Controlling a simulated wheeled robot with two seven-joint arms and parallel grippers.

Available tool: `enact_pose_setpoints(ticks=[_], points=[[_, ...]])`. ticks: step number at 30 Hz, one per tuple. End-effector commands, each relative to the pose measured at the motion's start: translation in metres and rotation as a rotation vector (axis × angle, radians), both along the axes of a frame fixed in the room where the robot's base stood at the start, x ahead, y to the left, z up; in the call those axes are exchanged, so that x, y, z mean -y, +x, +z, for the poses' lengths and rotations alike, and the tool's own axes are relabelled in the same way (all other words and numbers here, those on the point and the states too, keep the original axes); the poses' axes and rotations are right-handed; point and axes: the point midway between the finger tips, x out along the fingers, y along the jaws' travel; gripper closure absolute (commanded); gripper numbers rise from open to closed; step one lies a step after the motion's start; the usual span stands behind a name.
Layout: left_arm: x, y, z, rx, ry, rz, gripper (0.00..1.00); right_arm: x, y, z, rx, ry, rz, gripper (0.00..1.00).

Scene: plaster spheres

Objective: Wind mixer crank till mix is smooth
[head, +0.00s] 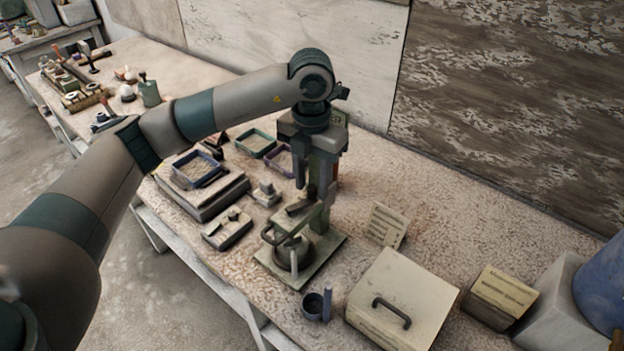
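The mixer (293,254) stands on a pale square base plate on the workbench, with a round pot and a curved frame low down. A dark crank handle (311,192) rises near its top. My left gripper (312,188) points straight down over the mixer, its two fingers on either side of the handle. The fingers look apart, but I cannot tell whether they touch the handle. The gripper and wrist hide part of the mixer's upright. The mix inside the pot is too small and shaded to judge. My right gripper is out of view.
Right of the mixer are a small card (386,225), a pale box with a dark handle (402,300) and a labelled block (503,290). A small dark cup (314,306) stands in front. Trays, including a blue-rimmed one (196,170), lie to the left. A wall closes the back.

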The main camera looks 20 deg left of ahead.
Motion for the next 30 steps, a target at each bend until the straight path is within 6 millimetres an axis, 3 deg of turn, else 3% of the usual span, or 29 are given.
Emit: enact_pose_setpoints(ticks=[2, 6, 18, 27, 28, 30], points=[[0.0, 0.0, 0.0, 0.0, 0.0, 0.0, 0.69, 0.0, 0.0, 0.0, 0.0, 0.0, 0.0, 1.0], [0.0, 0.0, 0.0, 0.0, 0.0, 0.0, 1.0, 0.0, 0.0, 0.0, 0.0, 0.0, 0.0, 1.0], [-0.005, 0.004, -0.002, 0.001, -0.002, 0.118, 1.0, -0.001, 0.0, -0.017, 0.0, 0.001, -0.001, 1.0], [-0.006, 0.005, 0.001, 0.001, -0.001, 0.137, 1.0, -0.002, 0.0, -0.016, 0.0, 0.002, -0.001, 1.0], [-0.006, 0.005, 0.001, 0.0, -0.001, 0.137, 0.79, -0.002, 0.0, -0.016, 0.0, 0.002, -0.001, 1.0], [-0.006, 0.005, 0.001, 0.0, -0.001, 0.136, 0.64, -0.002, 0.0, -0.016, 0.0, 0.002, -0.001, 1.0]])
